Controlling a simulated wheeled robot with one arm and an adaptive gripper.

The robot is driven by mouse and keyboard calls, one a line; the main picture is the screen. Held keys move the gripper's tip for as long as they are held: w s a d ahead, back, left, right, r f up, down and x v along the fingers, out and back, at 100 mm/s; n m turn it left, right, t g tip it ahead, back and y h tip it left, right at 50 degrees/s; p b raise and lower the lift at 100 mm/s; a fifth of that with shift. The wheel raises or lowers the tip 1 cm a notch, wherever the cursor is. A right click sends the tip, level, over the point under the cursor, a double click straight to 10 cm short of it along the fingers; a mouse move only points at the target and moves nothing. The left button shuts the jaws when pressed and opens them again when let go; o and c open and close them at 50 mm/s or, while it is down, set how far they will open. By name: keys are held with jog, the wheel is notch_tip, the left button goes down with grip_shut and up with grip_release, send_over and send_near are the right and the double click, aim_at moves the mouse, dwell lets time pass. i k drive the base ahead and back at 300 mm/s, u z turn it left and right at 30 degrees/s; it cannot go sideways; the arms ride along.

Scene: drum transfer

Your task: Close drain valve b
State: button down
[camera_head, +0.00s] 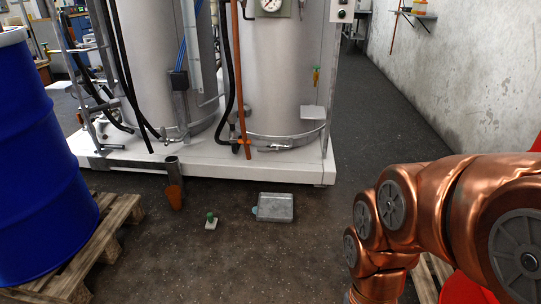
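Two large pale metal tanks stand side by side on a white plinth (200,172), the left tank (160,60) and the right tank (280,80). Metal fittings (285,147) run along the foot of the right tank, and an orange pipe (238,80) comes down its front. Further pipework (177,100) stands before the left tank. I cannot tell which fitting is drain valve b, or whether it is open or closed. My copper-coloured arm fills the lower right; my gripper is out of view.
A blue drum (40,170) stands on a wooden pallet (110,230) at left. On the dark floor are a grey box (275,207), a small green-topped object (211,221) and an upright orange-brown piece (174,190). The aisle right of the plinth is clear.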

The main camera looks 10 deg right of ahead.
aim_at(263, 150)
jog(key=i, duration=1.9)
jog(key=u, duration=2.4)
